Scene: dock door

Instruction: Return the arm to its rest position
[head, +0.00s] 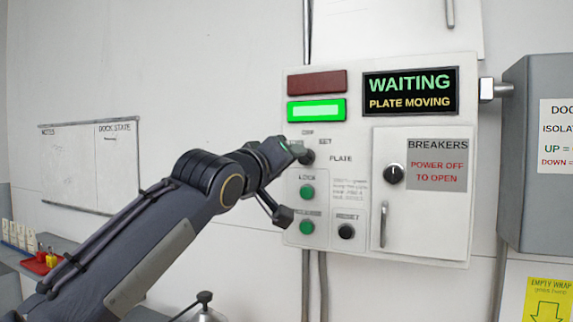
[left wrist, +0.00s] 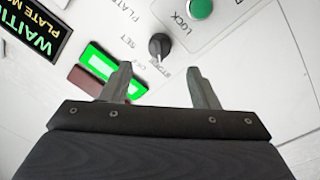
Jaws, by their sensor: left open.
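My left arm comes in from the left and reaches up to the control panel (head: 342,110). My left gripper (head: 293,148) is just in front of the panel at the black plate knob (head: 307,158), partly covering the labels there. In the left wrist view the gripper (left wrist: 160,85) is open, with nothing between its fingers. The knob (left wrist: 159,44) shows beyond the fingertips, apparently apart from them. The panel's display reads WAITING, PLATE MOVING (head: 409,91), and the green lamp (head: 317,110) is lit. My right gripper is out of view.
Two green buttons (head: 307,191) (head: 307,227) and a black reset knob (head: 346,231) sit below. The breaker door (head: 430,225) is shut. A grey isolator box (head: 530,210) stands right of the panel. A whiteboard (head: 90,165) hangs left; a red tray (head: 40,265) lies lower left.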

